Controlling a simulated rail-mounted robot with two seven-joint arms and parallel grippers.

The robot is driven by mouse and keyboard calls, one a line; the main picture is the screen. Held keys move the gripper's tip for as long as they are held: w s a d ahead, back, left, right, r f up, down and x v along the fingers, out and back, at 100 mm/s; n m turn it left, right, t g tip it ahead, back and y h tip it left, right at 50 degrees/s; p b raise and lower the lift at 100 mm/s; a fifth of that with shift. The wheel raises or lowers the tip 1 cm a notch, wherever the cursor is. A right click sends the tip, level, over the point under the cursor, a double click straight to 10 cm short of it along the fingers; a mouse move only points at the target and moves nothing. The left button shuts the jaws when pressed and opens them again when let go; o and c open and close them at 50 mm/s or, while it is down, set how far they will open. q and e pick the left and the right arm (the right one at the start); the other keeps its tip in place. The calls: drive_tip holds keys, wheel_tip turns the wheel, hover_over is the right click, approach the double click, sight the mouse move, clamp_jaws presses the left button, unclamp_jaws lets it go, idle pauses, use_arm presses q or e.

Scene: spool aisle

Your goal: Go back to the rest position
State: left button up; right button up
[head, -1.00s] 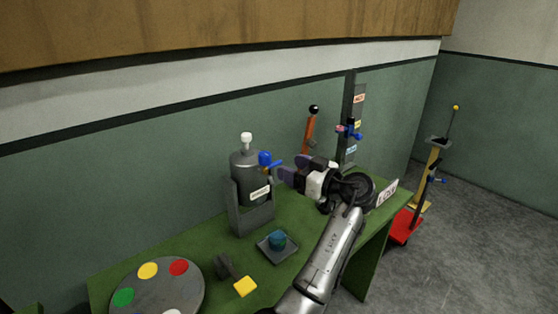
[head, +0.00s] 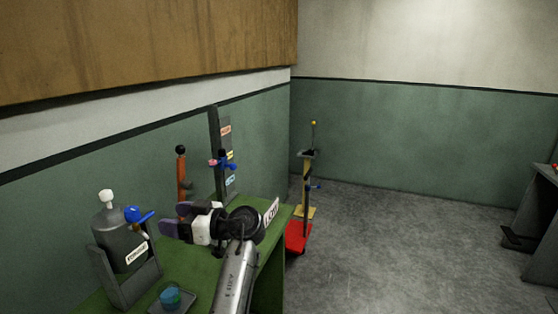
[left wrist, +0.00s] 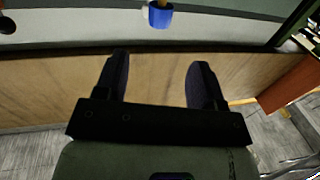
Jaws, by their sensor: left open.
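My left gripper (head: 172,221) is over the green table, its fingers pointing left toward the grey dispenser (head: 118,238) with the blue tap (head: 138,215). In the left wrist view the two dark fingers of the left gripper (left wrist: 158,68) stand well apart with nothing between them. A blue cylindrical thing (left wrist: 159,16) shows beyond the fingertips at the top of that view. My right gripper is not in view.
A blue cup (head: 171,297) on a tray, an orange lever (head: 181,172) and a dark post (head: 220,150) with a blue valve stand around the arm. A red-based stand (head: 298,237) is beyond the table. Grey floor is open to the right.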

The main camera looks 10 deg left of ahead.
use_arm(q)
drive_tip(key=d+r+m+t+h, duration=0.3)
drive_tip(key=r+m+t+h, duration=0.2)
drive_tip(key=m+t+h, duration=0.55)
drive_tip(key=s+d+f+m+t+h+p, duration=0.1)
drive_tip(key=s+d+f+m+t+h, duration=0.15)
drive_tip(key=s+f+m+h, duration=0.2)
drive_tip(key=s+d+f+m+g+h+p, duration=0.1)
drive_tip(key=s+f+m+g+h+p, duration=0.3)
drive_tip(key=s+f, duration=1.45)
drive_tip(key=s+d+f+g+y+p, duration=0.15)
drive_tip(key=s+f+g, duration=0.45)
drive_tip(key=s+f, duration=1.25)
wheel_tip(320, 180, up, 41)
drive_tip(key=s+p, duration=0.2)
drive_tip(key=p, duration=3.6)
drive_tip(key=shift+s+a+f+h, duration=0.2)
drive_tip(key=shift+s+a+h, duration=0.05)
drive_tip(key=shift+a+h, duration=0.15)
